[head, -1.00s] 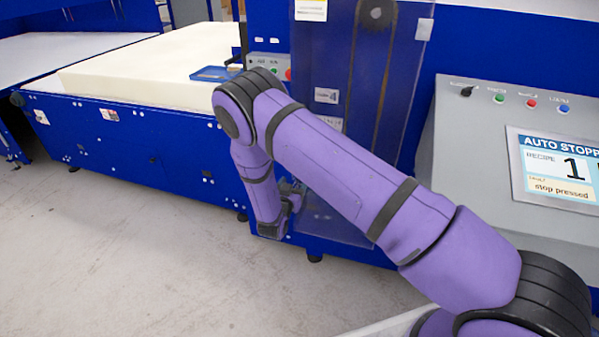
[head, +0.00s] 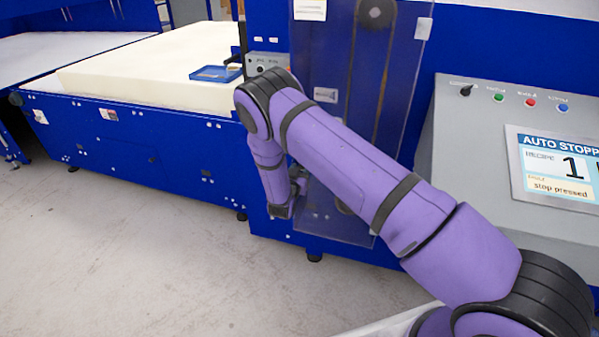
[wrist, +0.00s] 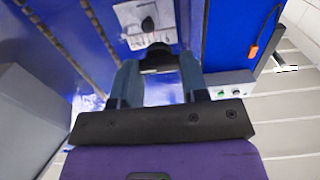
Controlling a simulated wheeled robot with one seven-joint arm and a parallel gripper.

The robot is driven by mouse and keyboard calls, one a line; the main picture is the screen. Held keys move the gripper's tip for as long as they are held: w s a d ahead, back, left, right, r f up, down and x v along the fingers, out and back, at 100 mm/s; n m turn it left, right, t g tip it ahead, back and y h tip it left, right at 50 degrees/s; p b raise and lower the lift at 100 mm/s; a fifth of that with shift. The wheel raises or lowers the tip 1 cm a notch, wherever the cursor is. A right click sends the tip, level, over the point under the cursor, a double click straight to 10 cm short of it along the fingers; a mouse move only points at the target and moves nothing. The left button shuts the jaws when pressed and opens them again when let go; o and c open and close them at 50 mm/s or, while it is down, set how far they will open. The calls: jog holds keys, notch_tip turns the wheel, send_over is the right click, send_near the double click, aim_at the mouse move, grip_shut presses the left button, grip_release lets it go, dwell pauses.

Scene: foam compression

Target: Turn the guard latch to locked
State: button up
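The guard is a clear panel (head: 398,95) on the blue machine front. In the wrist view, a light plate (wrist: 128,14) with a small dark knob (wrist: 148,23) is at top centre. A black piece (wrist: 157,56), possibly the latch handle, is just below it. My gripper (wrist: 158,70) points at this spot, its two fingers apart on either side of the black piece. I cannot tell whether they touch it. In the head view my gripper (head: 283,207) is low by the panel's left edge, partly behind my forearm. The latch does not show clearly there.
A grey control console (head: 470,145) with a screen reading "AUTO STOPPED" stands at the right. A cream foam block (head: 130,75) lies on the machine bed at left, with a blue tray (head: 215,73) on it. A small button box (head: 265,62) is behind my elbow. The floor at left is clear.

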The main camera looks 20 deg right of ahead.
jog(key=c, duration=0.4)
jog(key=shift+o, duration=0.2)
jog(key=shift+w+a+f+n, duration=0.1)
jog(key=shift+n, duration=4.4)
jog(key=shift+a+f+n, duration=0.1)
jog(key=shift+n, duration=4.4)
jog(key=o, duration=0.9)
